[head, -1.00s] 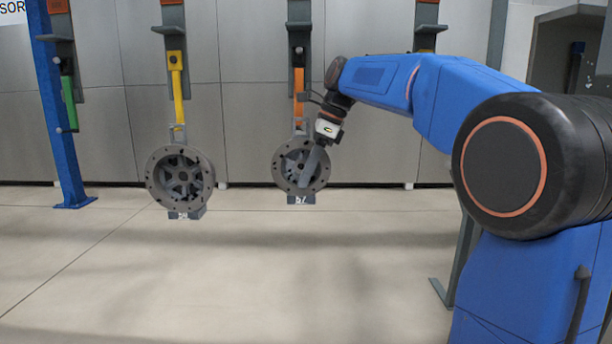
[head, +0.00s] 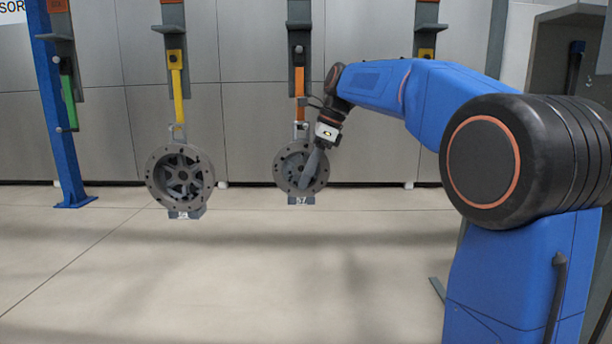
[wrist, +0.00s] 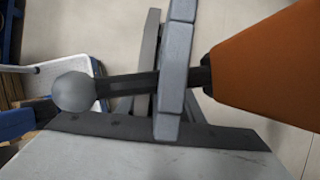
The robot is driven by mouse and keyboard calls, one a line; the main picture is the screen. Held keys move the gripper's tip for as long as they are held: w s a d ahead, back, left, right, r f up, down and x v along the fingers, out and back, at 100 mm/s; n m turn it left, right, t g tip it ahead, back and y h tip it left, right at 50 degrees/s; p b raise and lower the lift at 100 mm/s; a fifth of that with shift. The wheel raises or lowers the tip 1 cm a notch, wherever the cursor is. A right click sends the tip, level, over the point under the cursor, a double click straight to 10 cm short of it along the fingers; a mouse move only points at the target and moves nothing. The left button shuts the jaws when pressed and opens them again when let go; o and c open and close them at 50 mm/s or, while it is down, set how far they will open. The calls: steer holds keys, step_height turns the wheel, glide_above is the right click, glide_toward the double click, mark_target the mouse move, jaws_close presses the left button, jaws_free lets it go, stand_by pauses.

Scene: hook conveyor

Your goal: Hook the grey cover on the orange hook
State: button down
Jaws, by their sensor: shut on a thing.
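The grey cover (head: 284,170), a round flanged part with a label block below, hangs upright under the orange hook (head: 299,82) in the head view. My gripper (head: 312,166) reaches in front of it from the upper right and is shut on it; the exact grip spot is hard to see. In the wrist view the orange hook (wrist: 262,66) is at right, with a dark rod ending in a grey ball. The cover's grey loop bar (wrist: 176,65) crosses over the rod, between ball and orange body. I cannot tell whether the loop bears on the rod.
A similar grey cover (head: 155,185) hangs from a yellow hook (head: 178,82) to the left. A green hook (head: 69,100) and blue post (head: 60,120) stand further left. Another hanger (head: 428,30) is at upper right, partly behind my arm. The floor below is clear.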

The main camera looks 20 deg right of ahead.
stand_by(0.3)
steer(key=c, duration=1.1)
jaws_free()
steer(key=v, duration=1.7)
steer(key=shift+r, duration=0.2)
steer(key=s+f+n+t+h, duration=0.1)
steer(key=s+f+n, duration=0.6)
steer(key=s+f, duration=0.4)
steer(key=s+a+f+n+t+h, duration=0.1)
steer(key=s+f+n+h, duration=0.1)
steer(key=s+f+n, duration=0.5)
steer(key=s+f+n+t+h, duration=0.1)
steer(key=s+f+n, duration=0.6)
steer(key=s+f, duration=0.9)
steer(key=shift+a+f+n, duration=0.15)
steer(key=shift+f, duration=1.6)
steer(key=shift+a+f+n, duration=0.15)
steer(key=shift+f, duration=1.6)
